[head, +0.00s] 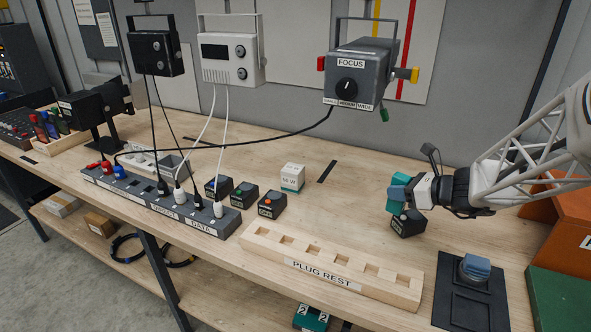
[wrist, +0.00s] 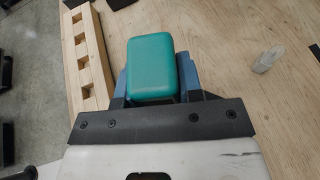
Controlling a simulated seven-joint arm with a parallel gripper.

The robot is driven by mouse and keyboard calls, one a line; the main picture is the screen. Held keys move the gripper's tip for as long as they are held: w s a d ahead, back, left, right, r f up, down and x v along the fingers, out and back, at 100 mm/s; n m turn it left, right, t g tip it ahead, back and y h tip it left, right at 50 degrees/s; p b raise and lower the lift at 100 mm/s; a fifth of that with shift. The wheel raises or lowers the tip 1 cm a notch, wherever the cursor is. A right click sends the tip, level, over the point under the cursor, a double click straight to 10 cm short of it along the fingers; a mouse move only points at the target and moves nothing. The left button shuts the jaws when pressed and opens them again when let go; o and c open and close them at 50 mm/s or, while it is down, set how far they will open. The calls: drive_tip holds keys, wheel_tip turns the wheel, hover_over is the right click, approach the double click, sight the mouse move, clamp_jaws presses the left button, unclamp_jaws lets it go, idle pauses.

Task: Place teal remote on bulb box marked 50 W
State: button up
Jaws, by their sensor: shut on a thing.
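The teal remote (wrist: 161,66) is held between the blue fingers of my gripper (wrist: 150,72) in the wrist view, its rounded face toward the camera. In the head view my gripper (head: 401,182) is at the right, holding the teal remote (head: 396,207) above the bench. The fingers partly cover the remote there. The small white bulb box (head: 292,177) stands on the bench left of my gripper, apart from it, with a teal band low down. Its small label seems to read 50 W. A pale box (wrist: 268,60) at the wrist view's right appears to be it.
A dark button box (head: 408,224) sits just below my gripper. The wooden plug rest (head: 330,268) lies along the front. Other button boxes (head: 271,205) stand left of the bulb box. Bare bench lies between gripper and bulb box.

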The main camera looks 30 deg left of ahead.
drive_tip(key=w+d+m+t+h, duration=1.05)
drive_tip(key=w+d+m, duration=0.4)
drive_tip(key=w, duration=0.55)
drive_tip(key=s+a+r+h, duration=0.1)
drive_tip(key=s+a, duration=0.3)
drive_tip(key=a, duration=0.8)
drive_tip(key=s+a+r+h, duration=0.2)
drive_tip(key=s+a, duration=0.2)
drive_tip(key=a, duration=0.7)
drive_tip(key=s+a, duration=1.4)
drive_tip(key=a, duration=0.3)
drive_tip(key=shift+r, duration=0.3)
drive_tip(key=shift+m+y, duration=0.25)
drive_tip(key=w+a+f, duration=0.1)
drive_tip(key=w+a, duration=0.8)
drive_tip(key=w, duration=0.3)
drive_tip(key=shift+w+a+f, duration=0.25)
drive_tip(key=shift+a, duration=0.1)
